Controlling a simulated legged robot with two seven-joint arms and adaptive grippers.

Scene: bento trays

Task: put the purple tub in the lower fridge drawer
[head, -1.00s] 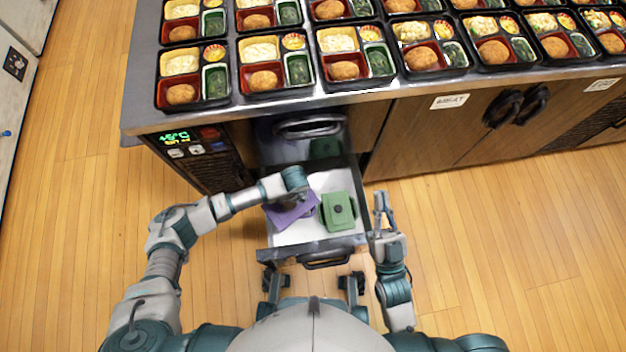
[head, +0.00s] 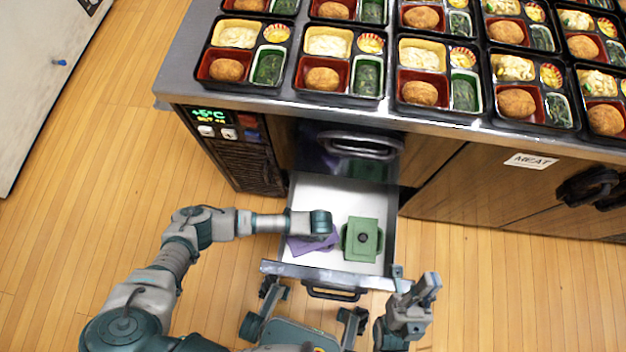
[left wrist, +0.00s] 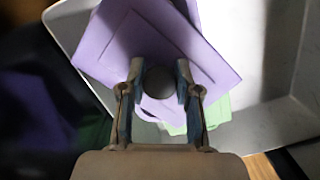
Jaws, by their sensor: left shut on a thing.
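The purple tub (head: 305,246) is within the outline of the open lower fridge drawer (head: 318,190), at its left front, beside the green tub (head: 368,225). My left gripper (left wrist: 160,78) is shut on the round knob of the purple tub (left wrist: 110,45), which is seen turned at an angle. In the head view my left wrist hides the fingers and part of the tub. I cannot tell whether the tub touches the drawer floor. My right gripper (head: 427,287) is empty, right of the drawer's front corner, with fingers apparently apart.
The steel upper drawer front (head: 385,152) stands behind the open drawer and shows purple and green reflections. Its handle (head: 357,142) juts out. Filled bento trays (head: 243,88) cover the counter. The back part of the lower drawer is bare.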

